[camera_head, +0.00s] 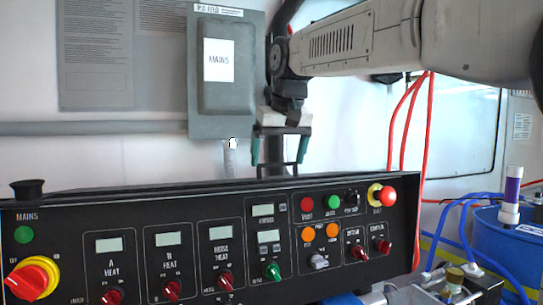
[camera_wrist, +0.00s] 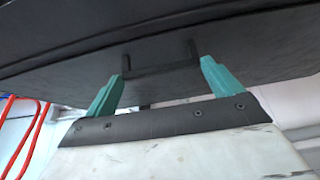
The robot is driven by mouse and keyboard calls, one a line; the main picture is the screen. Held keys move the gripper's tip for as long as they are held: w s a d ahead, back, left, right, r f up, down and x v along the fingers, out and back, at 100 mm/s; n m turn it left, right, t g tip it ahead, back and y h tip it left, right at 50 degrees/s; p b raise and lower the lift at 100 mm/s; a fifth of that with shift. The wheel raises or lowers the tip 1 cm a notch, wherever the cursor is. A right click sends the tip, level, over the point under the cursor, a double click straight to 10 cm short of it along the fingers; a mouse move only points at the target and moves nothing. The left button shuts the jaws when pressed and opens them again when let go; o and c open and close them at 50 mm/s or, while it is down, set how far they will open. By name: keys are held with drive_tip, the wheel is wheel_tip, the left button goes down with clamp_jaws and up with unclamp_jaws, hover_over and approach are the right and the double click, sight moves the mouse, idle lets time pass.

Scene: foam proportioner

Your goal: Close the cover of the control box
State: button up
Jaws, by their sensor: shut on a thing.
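The control box (camera_head: 190,240) is a wide black panel with knobs, displays and coloured buttons across the lower part of the head view. Its cover shows there only as a thin dark strip along the top edge; how far it stands open cannot be told. In the wrist view the cover (camera_wrist: 250,55) is a broad black surface with a black U-shaped handle (camera_wrist: 162,70). My gripper (camera_head: 281,152) is above the panel's back edge, pointing down. In the wrist view its green fingers (camera_wrist: 162,85) are at either side of the handle, shut on it.
A grey mains box (camera_head: 226,120) is on the wall just left of my gripper. Red hoses (camera_head: 408,130) hang at the right. A blue drum (camera_head: 500,235) with blue hoses stands at the lower right. A black cup-like part (camera_head: 28,188) sits at the panel's left end.

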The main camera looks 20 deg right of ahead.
drive_tip(key=shift+s, duration=0.4)
drive_tip(key=o, duration=1.1)
drive_tip(key=shift+s, duration=0.15)
drive_tip(key=v, duration=0.8)
